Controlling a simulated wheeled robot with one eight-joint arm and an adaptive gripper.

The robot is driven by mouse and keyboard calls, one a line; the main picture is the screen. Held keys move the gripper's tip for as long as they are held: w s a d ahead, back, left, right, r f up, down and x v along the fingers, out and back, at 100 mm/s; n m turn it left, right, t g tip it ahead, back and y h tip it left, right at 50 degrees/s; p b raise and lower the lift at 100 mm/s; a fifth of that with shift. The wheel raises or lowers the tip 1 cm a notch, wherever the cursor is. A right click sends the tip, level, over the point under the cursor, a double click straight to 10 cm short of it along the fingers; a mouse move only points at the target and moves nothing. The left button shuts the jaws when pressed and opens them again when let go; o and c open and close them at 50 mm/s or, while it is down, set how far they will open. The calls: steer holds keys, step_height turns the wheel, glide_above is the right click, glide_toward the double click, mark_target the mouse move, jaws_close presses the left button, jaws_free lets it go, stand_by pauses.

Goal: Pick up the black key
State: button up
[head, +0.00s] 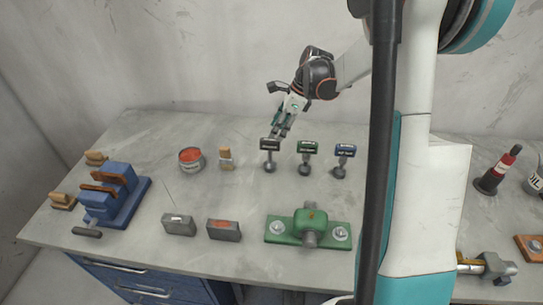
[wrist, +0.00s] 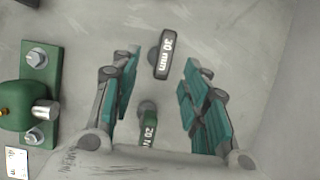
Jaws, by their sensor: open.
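The black key (head: 270,145) stands on the bench at the left end of a row of three, with a dark flat head and a grey base. My gripper (head: 281,129) is open and empty, pointing down just above and behind the black key in the head view. In the wrist view my gripper (wrist: 161,62) shows its teal finger pads wide apart. I cannot tell the exact height gap.
A green key (head: 307,148) and a blue key (head: 345,150) stand to the right. The green key (wrist: 149,115) also shows between the fingers in the wrist view.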

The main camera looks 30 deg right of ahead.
mark_target(272, 140)
steer(key=x, duration=0.3)
steer(key=shift+w+a+f, duration=0.1)
steer(key=shift+f, duration=0.2)
steer(key=x, duration=0.1)
steer(key=b+x, duration=0.1)
steer(key=x, duration=0.1)
steer(key=b+x, duration=0.1)
steer(key=x, duration=0.1)
steer(key=shift+w+d+f, duration=0.15)
steer(key=shift+w+d, duration=0.1)
steer(key=shift+w, duration=0.05)
jaws_close()
